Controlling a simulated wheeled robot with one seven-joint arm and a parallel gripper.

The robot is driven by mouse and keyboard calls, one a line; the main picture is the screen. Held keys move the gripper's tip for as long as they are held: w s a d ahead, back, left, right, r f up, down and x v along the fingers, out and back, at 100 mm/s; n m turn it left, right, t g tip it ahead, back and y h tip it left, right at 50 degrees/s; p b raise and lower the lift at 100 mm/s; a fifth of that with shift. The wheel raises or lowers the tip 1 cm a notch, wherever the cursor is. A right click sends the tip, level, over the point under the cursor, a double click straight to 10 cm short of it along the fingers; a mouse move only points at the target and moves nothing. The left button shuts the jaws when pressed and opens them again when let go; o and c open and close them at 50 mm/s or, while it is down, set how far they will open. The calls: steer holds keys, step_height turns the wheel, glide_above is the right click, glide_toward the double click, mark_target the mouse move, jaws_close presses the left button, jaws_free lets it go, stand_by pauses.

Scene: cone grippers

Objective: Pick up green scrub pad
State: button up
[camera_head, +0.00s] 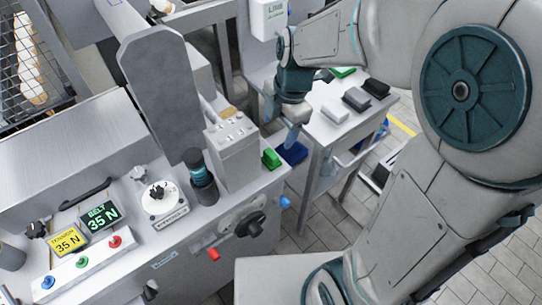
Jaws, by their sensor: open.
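A flat green pad (343,72) lies on the small grey side table (322,140), partly hidden behind my arm. A smaller green block (271,158) sits at the right corner of the machine top, beside a dark blue pad (292,153). I cannot tell for certain which green piece is the scrub pad. My gripper (281,122) points down between the machine and the side table, its fingers apart and nothing visible between them. It is above and close to the small green block and the blue pad, with no contact visible.
A white pad (334,112), a grey pad (355,98) and a black pad (376,88) lie on the side table. A grey box with knobs (233,148) and a dark cylinder (200,178) stand on the machine (120,240). Tiled floor lies right of the side table.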

mark_target(272, 154)
steer(key=f, duration=0.3)
steer(key=a+f, duration=0.1)
steer(key=f, duration=0.7)
steer(key=shift+w+a+f, duration=0.1)
steer(key=shift+w+a, duration=0.15)
steer(key=shift+w, duration=0.15)
steer(key=c, duration=1)
